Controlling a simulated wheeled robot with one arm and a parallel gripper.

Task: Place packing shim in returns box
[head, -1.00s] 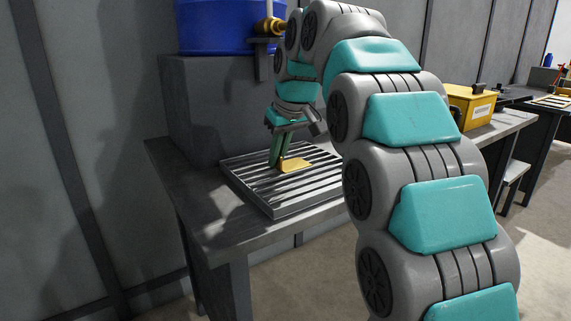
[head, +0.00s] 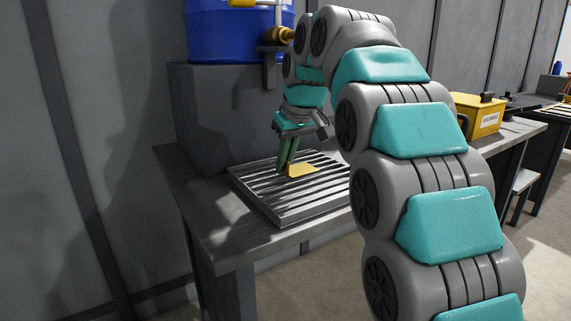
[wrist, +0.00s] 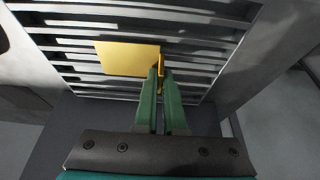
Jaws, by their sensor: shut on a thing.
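The packing shim is a flat yellow plate with a small upright tab, lying over a slatted grey grate (head: 262,196). It shows in the head view (head: 303,170) and in the wrist view (wrist: 125,60). My gripper (head: 287,170) points down at the shim. In the wrist view my gripper (wrist: 163,82) has its green fingers shut on the tab at the plate's right end. Whether the plate touches the slats is hard to tell. A yellow box with a white label (head: 467,104), apparently the returns box, stands on a bench at the right; its inside is hidden.
The grate lies on a grey table (head: 214,226) against a dark block (head: 210,115). A blue drum (head: 225,38) and brass-coloured fittings stand above and behind. My arm covers part of the space between this table and the box's bench (head: 522,127).

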